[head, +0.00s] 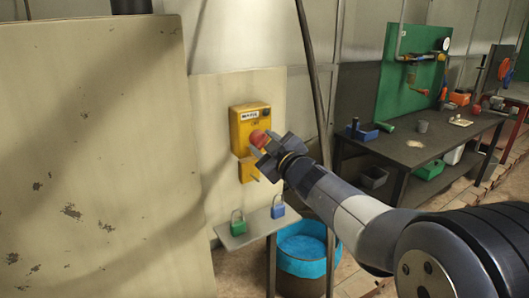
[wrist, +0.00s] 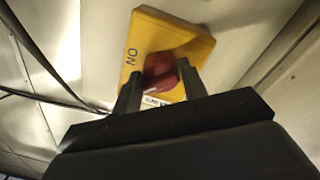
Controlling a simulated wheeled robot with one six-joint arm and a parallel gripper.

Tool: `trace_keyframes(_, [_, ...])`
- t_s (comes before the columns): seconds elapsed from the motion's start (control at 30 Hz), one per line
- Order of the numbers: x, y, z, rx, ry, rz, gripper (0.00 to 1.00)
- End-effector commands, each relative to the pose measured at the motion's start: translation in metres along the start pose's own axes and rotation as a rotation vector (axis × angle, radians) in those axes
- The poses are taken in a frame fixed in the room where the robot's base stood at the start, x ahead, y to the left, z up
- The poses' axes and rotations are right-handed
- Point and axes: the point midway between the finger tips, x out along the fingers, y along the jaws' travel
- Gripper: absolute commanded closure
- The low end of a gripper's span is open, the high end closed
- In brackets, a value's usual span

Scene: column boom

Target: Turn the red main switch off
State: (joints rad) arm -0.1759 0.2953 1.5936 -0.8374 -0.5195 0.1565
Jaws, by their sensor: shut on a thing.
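The red main switch (head: 259,139) is a red knob on a yellow box (head: 247,115) fixed to a pale wall panel. My gripper (head: 262,149) reaches it from the lower right and is shut on the red knob. In the wrist view the red knob (wrist: 161,75) sits between the two fingers of my gripper (wrist: 158,84), on the yellow plate (wrist: 148,33). The word ON is readable on the plate at the left of the knob; another label below the knob is partly hidden by the gripper.
A small grey shelf (head: 246,232) below the box holds a green padlock (head: 238,227) and a blue padlock (head: 278,211). A thin dark pole (head: 314,75) rises right of the box. A dark workbench (head: 415,154) is at the right.

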Motion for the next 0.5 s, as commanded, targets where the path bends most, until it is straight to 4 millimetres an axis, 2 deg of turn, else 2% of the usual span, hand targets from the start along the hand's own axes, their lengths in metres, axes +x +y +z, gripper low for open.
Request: trace_keyframes(0.5, [0.0, -0.0021, 0.0041, -0.474, 0.026, -0.009, 0.82])
